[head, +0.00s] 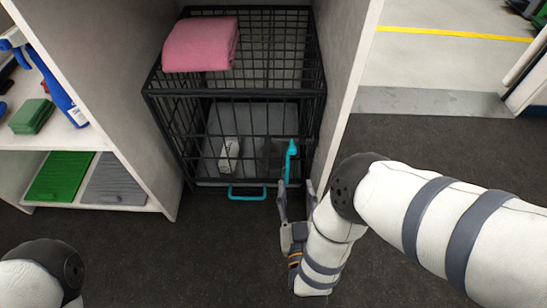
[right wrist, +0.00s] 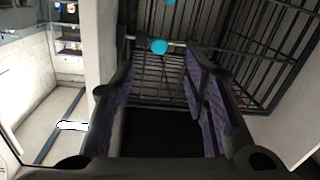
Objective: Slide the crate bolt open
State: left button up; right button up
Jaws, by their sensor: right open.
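The black wire crate (head: 152,92) stands in an alcove between white walls. A turquoise bolt (head: 291,150) with a rounded knob shows upright at the right of its front. A turquoise handle (head: 247,197) sits at the lower front edge. My right gripper (head: 296,188) is open and empty just in front of the crate's lower right front, below the bolt knob. In the right wrist view a round turquoise knob (right wrist: 159,46) shows beyond and between the open fingers, apart from them. My left arm shows only at the lower left; its gripper is out of view.
A folded pink towel (head: 201,45) lies on the crate's top. A small whitish object (head: 229,155) shows behind the bars. At left, shelves hold a blue spray bottle (head: 58,88), a green block (head: 31,116) and flat mats. Dark floor (head: 420,145) is clear at right.

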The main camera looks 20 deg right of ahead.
aim_at(292, 153)
jog(key=b+x, duration=0.2)
jog(key=x, duration=0.3)
jog(key=b+x, duration=0.3)
jog(key=x, duration=0.3)
jog(key=shift+d+r, duration=0.1)
jog(key=shift+r, duration=0.15)
jog(key=shift+w+d+r, duration=0.1)
jog(key=shift+w, duration=0.55)
pick_arm(q)
jog(key=shift+g, duration=0.6)
jog(key=s+f, duration=0.2)
jog(key=f, duration=0.1)
jog(key=shift+s+a+f, duration=0.1)
jog(key=shift+f, duration=0.2)
pick_arm(e)
grip_shut()
